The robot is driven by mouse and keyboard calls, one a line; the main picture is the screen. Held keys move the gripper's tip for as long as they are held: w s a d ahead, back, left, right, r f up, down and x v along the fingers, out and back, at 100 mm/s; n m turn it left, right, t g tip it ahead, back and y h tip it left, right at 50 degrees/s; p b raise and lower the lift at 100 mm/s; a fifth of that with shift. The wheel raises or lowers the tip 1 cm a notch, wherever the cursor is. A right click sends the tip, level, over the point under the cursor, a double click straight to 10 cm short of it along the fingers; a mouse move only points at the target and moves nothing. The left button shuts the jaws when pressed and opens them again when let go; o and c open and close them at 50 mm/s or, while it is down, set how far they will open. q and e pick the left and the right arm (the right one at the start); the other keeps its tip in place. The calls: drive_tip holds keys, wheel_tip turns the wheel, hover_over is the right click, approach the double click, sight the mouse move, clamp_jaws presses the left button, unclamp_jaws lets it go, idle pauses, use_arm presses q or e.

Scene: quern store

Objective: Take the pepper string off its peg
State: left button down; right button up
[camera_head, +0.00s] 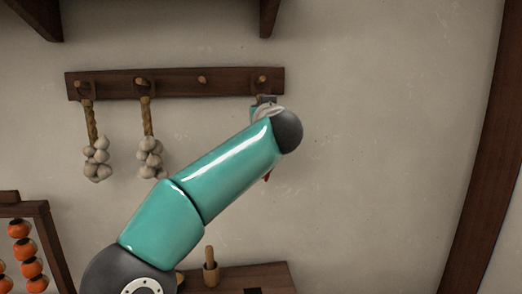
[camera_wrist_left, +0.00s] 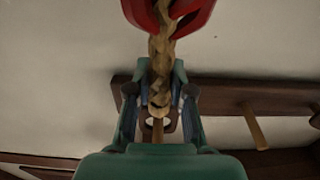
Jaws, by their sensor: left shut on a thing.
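The pepper string shows in the left wrist view as a tan twisted braid with red peppers (camera_wrist_left: 170,14) at the top edge. In the head view only a red tip (camera_head: 267,177) shows below my arm. My left gripper (camera_wrist_left: 160,100) is shut on the braid, with a finger on each side. In the head view it is mostly hidden behind my wrist, just under the rightmost peg (camera_head: 262,80). The string's upper end is close to that peg; whether its loop is still around the peg is hard to tell. My right gripper is not in view.
The dark peg rail (camera_head: 230,85) is on the wall. Two garlic braids (camera_head: 97,155) (camera_head: 150,155) hang from its left pegs; the third peg (camera_head: 202,80) is bare. A frame with orange strung fruit (camera_head: 24,249) stands lower left. The wall right of the rail is clear.

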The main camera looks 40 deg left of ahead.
use_arm(q)
drive_tip(key=shift+r, duration=0.1)
drive_tip(key=shift+r+p, duration=0.6)
drive_tip(key=shift+r, duration=0.3)
drive_tip(key=b+v, duration=0.3)
drive_tip(key=v, duration=1.5)
drive_tip(key=shift+r, duration=0.35)
drive_tip(key=shift+w, duration=0.1)
drive_tip(key=shift+d, duration=0.15)
drive_tip(key=shift+r+p+v, duration=0.2)
drive_tip(key=shift+p+v, duration=0.15)
drive_tip(key=shift+v, duration=2.35)
